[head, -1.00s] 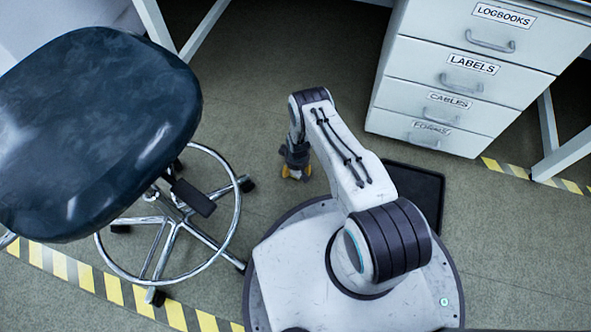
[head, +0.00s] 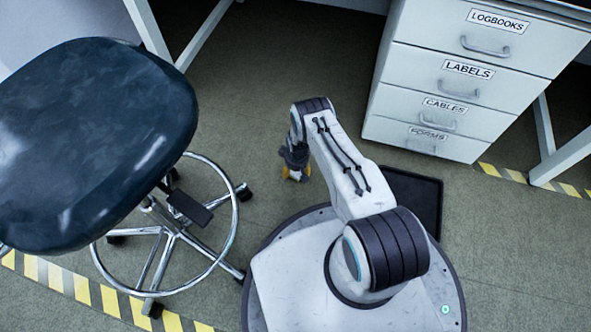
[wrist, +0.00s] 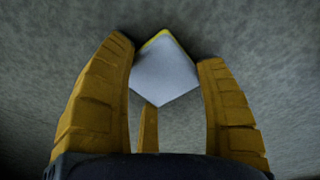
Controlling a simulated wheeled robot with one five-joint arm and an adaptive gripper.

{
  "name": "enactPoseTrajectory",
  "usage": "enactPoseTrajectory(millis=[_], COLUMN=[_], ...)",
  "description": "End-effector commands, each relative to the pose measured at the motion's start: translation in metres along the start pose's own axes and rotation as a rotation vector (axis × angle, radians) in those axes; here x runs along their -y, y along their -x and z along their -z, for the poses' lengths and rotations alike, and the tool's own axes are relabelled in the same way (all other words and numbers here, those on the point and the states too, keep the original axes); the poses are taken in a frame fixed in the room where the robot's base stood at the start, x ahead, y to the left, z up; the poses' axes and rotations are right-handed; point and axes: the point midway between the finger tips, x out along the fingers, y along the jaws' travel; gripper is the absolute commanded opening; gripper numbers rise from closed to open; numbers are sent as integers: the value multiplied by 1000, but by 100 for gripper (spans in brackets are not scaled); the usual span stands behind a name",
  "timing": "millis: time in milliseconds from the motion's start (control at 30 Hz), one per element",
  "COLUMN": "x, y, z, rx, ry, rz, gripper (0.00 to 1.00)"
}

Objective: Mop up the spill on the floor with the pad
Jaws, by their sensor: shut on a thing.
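My gripper (wrist: 165,80) is shut on the pad (wrist: 164,75) in the wrist view. The pad is pale grey-white with a yellow edge at its top, and it sits between the two yellow fingers. Grey floor shows behind it; whether the pad touches the floor I cannot tell. In the head view my gripper (head: 295,174) points down low over the floor, between the stool and the drawer cabinet. No spill can be made out in either view.
A dark stool (head: 95,140) with a chrome wheeled base stands at left. A white drawer cabinet (head: 465,75) stands at upper right. A black tray (head: 418,195) lies on the floor beside my base. Yellow-striped tape (head: 85,290) crosses the floor. Floor (head: 270,75) beyond my gripper is clear.

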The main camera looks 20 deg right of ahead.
Motion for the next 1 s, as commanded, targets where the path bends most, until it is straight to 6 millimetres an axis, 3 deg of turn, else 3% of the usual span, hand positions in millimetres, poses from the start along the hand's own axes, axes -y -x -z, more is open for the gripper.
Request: enactPoseTrajectory(millis=[1000], x=[3], y=[3], z=[-28], rx=[1], ry=[-1], rz=[-1], gripper=[50])
